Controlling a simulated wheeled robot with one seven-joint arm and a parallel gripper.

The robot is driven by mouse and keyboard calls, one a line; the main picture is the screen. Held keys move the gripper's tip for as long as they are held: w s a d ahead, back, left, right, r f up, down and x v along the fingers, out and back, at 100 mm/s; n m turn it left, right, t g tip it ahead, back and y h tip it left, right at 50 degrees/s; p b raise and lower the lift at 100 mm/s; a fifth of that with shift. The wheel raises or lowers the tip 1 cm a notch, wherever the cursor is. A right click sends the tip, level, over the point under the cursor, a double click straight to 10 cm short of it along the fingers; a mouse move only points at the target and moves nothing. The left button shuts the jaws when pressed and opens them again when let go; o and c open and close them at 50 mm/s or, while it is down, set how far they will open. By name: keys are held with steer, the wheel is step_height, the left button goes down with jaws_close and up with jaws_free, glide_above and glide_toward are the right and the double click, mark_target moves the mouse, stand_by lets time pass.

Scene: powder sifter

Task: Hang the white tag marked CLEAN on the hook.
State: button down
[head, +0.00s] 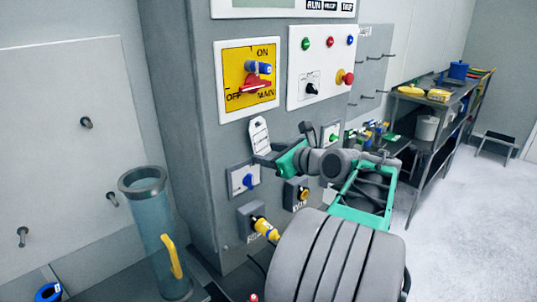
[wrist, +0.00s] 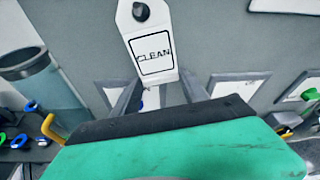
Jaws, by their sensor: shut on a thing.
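The white tag (wrist: 154,65), marked CLEAN in a black frame, stands upright in front of the grey cabinet face in the wrist view. It also shows in the head view (head: 259,135). My gripper (wrist: 160,88) is shut on its lower end, and in the head view the gripper (head: 263,153) sits beside the cabinet front below the yellow switch. A dark round shape (wrist: 141,12), perhaps the hook's end, shows at the hole near the tag's top. I cannot tell whether it passes through the hole or lies behind it.
The yellow rotary switch plate (head: 249,78) with a red handle and blue padlock is above the tag. A blue-knob switch (head: 246,181) and a yellow plug (head: 266,229) are below. A clear cylinder (head: 157,235) stands left. Open floor (head: 460,220) lies right.

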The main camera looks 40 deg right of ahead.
steer(key=c, duration=0.5)
jaws_free()
